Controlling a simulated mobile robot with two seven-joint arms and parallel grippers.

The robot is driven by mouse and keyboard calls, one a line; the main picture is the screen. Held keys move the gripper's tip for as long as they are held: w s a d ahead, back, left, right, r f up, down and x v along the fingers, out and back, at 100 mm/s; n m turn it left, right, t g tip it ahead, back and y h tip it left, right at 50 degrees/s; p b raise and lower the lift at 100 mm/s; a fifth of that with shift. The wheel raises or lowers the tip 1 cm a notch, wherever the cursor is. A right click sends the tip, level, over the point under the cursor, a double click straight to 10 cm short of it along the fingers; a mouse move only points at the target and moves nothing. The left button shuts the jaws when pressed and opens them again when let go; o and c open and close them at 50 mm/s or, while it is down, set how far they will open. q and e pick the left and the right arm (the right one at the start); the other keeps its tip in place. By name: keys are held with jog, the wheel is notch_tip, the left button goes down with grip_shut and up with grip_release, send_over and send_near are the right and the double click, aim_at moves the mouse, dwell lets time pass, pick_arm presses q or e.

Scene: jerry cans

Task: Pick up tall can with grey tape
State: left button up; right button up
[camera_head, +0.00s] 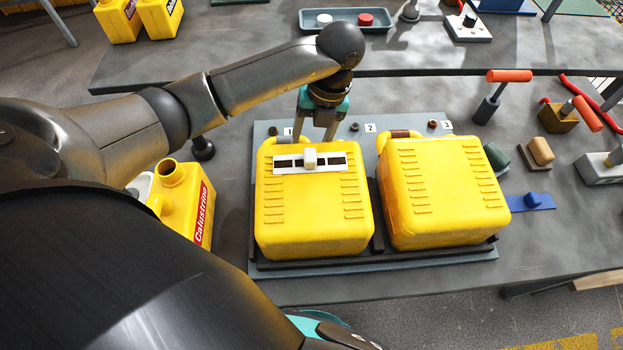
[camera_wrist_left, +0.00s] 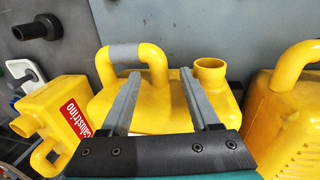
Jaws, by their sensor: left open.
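The tall can with grey tape (camera_head: 312,215) is yellow and stands in the left bay of a grey board. Its handle, wrapped in grey tape (camera_wrist_left: 123,53), shows clearly in the left wrist view; the head view shows only a bit of that tape. My left gripper (camera_head: 316,128) is open at the can's far edge, its fingers pointing down. In the left wrist view, the fingers (camera_wrist_left: 160,78) lie either side of the handle's right leg, with the spout to their right. Contact cannot be told. My right gripper is not in view.
A second yellow can (camera_head: 442,190) with brown tape stands close on the right. A smaller yellow can (camera_head: 180,205) with a red label stands left, beneath my arm. A blue-grey tray (camera_head: 345,28) lies on the far table. Tools crowd the right side.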

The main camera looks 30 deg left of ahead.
pick_arm(q)
jog(key=shift+s+a+f, duration=0.1)
jog(key=shift+a+f, duration=0.05)
jog(key=shift+f, duration=0.5)
jog(key=shift+s+a+f, duration=0.1)
jog(key=shift+f, duration=0.55)
grip_shut()
